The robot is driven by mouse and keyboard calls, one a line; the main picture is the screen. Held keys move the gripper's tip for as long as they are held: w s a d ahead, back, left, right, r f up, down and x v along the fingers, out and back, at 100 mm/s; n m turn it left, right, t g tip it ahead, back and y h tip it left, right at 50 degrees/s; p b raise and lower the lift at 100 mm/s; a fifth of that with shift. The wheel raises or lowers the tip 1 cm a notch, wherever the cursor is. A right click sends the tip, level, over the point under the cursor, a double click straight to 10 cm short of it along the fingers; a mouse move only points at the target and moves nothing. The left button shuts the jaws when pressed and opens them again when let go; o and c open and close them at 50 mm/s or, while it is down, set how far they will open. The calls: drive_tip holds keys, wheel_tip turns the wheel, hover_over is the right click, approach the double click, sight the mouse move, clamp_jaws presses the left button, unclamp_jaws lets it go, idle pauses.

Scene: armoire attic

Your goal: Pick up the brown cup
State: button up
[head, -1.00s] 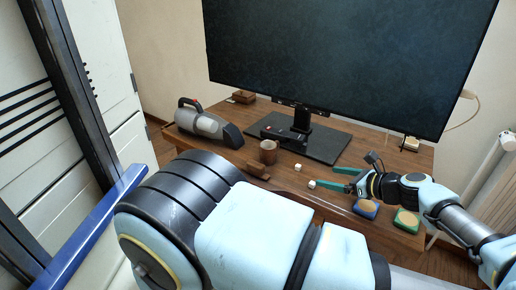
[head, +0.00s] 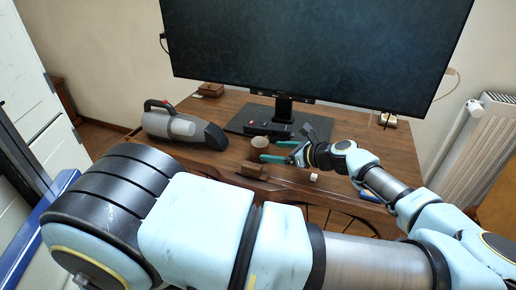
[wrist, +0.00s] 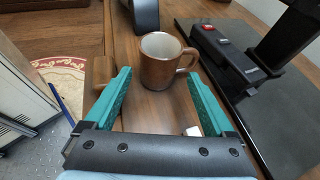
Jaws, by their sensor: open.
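The brown cup (head: 259,143) stands upright on the wooden table, in front of the monitor stand. In the wrist view the cup (wrist: 160,72) shows a pale inside and a handle on its right. My gripper (head: 273,150) is open, its teal fingers pointing at the cup. In the wrist view the fingers (wrist: 158,84) lie to the left and right of the cup's near side, with the cup at or just beyond the tips. Nothing is held.
A wooden block (head: 222,172) lies close to the left finger. A white cube (head: 313,177) lies near my gripper. A handheld vacuum (head: 182,127) is at left. The monitor base (head: 240,122) and a black device (wrist: 222,46) lie right of the cup.

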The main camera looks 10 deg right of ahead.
sight(267, 150)
drive_tip(key=x, duration=0.5)
drive_tip(key=shift+w+a+r+p, duration=0.1)
drive_tip(key=shift+w+a+p, duration=0.05)
drive_tip(key=shift+a+p, duration=0.2)
drive_tip(key=shift+w+a+f, duration=0.35)
drive_tip(key=shift+w, duration=0.1)
drive_tip(key=shift+c, duration=0.2)
drive_tip(key=c, duration=1.3)
drive_tip(key=shift+r, duration=0.1)
